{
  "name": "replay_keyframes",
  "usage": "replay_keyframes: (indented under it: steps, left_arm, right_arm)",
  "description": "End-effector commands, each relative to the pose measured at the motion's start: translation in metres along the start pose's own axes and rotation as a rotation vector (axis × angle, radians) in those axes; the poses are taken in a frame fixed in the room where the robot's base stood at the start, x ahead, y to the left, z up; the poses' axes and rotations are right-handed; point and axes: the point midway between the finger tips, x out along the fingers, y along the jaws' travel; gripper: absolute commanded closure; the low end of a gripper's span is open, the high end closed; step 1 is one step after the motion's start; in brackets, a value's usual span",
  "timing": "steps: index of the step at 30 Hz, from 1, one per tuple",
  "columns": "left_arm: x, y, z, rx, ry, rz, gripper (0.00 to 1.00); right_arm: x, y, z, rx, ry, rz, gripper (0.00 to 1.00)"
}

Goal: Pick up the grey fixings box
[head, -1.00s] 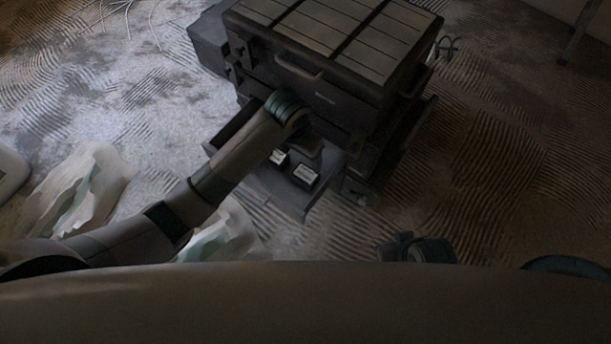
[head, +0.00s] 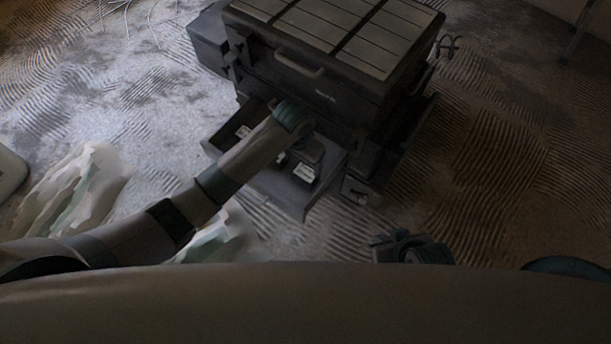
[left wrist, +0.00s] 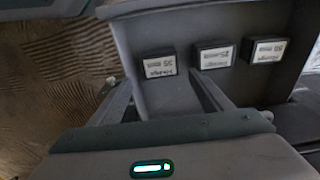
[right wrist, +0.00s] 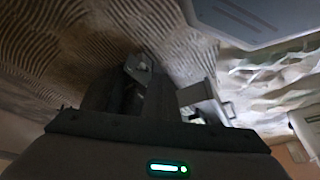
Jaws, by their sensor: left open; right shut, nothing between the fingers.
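Three small dark boxes with white labels lie in a row in an open drawer in the left wrist view: a left box (left wrist: 159,64), a middle box (left wrist: 214,56) and a right box (left wrist: 265,51). In this dim light I cannot tell which is the grey fixings box. My left gripper (left wrist: 155,79) is open and empty, its fingers pointing at the left box, which shows between and just beyond the tips. In the head view my left gripper (head: 306,152) is over the drawer, beside one labelled box (head: 305,173). My right gripper (head: 410,248) is shut and empty, low, away from the drawer.
The open drawer (head: 285,196) belongs to a dark tool cabinet (head: 330,85) with a slatted top. Its walls and front stand close around the boxes. Crumpled pale sheeting (head: 80,190) lies on the floor at left. The ridged floor at right is mostly clear.

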Motion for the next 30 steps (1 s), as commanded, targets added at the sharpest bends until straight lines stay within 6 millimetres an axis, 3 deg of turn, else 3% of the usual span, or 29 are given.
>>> replay_keyframes:
  steps: [3, 9, 24, 30]
  left_arm:
    - [0.025, 0.0, 0.001, 0.0, -0.002, 0.0, 0.28]
    - [0.051, 0.0, 0.0, 0.001, 0.0, -0.001, 0.28]
    - [0.059, 0.0, -0.001, 0.001, 0.001, -0.001, 0.28]
    - [0.075, 0.0, -0.001, 0.001, -0.001, -0.001, 0.28]
  right_arm:
    - [0.004, -0.007, -0.003, -0.002, 0.037, -0.017, 1.0]
    - [0.006, -0.015, -0.011, -0.002, 0.088, -0.037, 1.0]
    - [0.006, -0.017, -0.014, -0.002, 0.105, -0.043, 1.0]
    - [0.01, -0.02, -0.018, 0.0, 0.135, -0.052, 1.0]
